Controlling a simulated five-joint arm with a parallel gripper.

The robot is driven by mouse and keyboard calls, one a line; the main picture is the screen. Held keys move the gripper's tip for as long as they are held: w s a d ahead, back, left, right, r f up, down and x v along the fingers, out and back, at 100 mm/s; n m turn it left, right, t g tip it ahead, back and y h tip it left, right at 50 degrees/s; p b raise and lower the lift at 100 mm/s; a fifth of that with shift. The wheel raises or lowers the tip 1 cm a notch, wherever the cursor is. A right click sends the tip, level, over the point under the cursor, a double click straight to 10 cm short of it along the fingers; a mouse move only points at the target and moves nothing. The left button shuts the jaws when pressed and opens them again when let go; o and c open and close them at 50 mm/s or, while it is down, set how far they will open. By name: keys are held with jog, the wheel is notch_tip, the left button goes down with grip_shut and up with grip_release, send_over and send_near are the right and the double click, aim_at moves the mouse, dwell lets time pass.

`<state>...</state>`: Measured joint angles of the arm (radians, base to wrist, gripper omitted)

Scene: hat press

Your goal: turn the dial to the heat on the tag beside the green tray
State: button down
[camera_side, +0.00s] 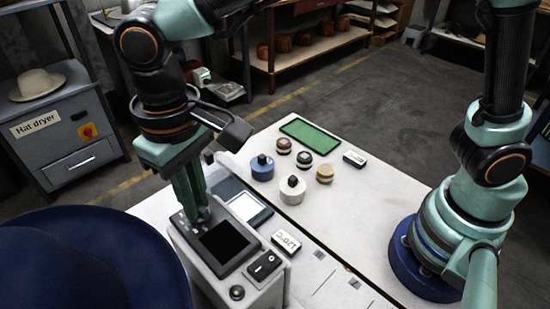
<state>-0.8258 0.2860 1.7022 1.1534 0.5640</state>
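The green tray (310,136) lies flat at the far end of the white table. A small white tag (354,158) with dark edges lies to its right; its lettering is too small to read. My gripper (200,213) points down at the back left of a grey control box (215,270), beside its dark screen (226,247). Its green fingers look close together, with their tips at the box top. The dial is not clear; it may be hidden at the fingertips. A round black knob (237,292) sits on the box front.
A second tag (286,241) with temperature lettering lies right of the box, near a black rocker switch (264,265). Several spools and small jars, including a blue one (262,168), stand mid-table.

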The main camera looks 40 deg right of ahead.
jog(key=shift+n, duration=0.4)
jog(key=n, duration=0.5)
jog(key=shift+n, duration=0.4)
jog(key=n, duration=1.2)
jog(key=shift+r+n, duration=0.1)
jog(key=shift+n, duration=2.5)
jog(key=c, duration=0.9)
grip_release()
